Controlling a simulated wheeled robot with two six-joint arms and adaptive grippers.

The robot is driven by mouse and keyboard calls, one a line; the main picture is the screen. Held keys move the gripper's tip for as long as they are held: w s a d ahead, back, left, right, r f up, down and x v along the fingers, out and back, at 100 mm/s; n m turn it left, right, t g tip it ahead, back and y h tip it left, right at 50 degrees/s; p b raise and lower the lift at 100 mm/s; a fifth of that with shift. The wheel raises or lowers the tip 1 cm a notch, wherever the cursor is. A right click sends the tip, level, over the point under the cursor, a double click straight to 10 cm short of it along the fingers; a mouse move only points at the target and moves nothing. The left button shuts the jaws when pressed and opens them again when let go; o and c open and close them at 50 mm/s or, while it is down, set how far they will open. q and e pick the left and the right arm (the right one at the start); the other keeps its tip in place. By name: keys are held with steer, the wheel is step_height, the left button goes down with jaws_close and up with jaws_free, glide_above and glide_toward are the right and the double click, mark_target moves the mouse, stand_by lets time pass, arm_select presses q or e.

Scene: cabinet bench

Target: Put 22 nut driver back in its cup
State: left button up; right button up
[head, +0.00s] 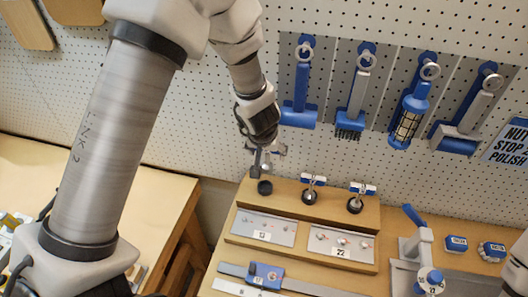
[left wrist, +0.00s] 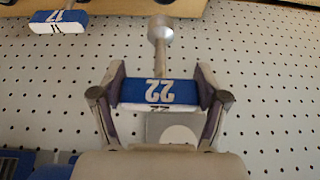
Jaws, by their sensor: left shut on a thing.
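My left gripper (head: 264,160) is shut on the 22 nut driver; it also shows in the left wrist view (left wrist: 160,98). The 22 nut driver (left wrist: 160,93) has a blue handle with white bands marked 22, a metal shaft and a round socket end pointing away from the gripper. In the head view the gripper mostly hides it. A dark empty-looking cup (head: 265,187) stands on the wooden riser just below the gripper, apart from it. Two more dark cups, a middle one (head: 310,196) and a right one (head: 355,205), hold upright drivers with blue-and-white handles.
Labelled plates, a left one (head: 263,229) and a 22 plate (head: 339,244), lie in front of the cups. Blue-handled tools (head: 299,100) hang on the pegboard (head: 225,130) behind. A blue and grey device (head: 421,252) stands at right. A 17 driver (left wrist: 58,22) shows in the left wrist view.

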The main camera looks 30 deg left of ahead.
mark_target(265, 165)
arm_select(q)
steer(key=f+b, duration=0.1)
steer(key=a+f+b, duration=0.1)
steer(key=f, duration=0.1)
steer(key=shift+b, duration=0.35)
steer(key=f+b, duration=0.3)
steer(key=shift+d+f, duration=0.1)
steer(key=shift+d, duration=0.1)
steer(key=shift+f+b, duration=0.5)
steer(key=shift+a, duration=0.15)
steer(key=shift+p, duration=0.3)
steer(key=shift+f+b, duration=1.3)
steer(key=shift+f, duration=0.1)
steer(key=o, duration=1.4)
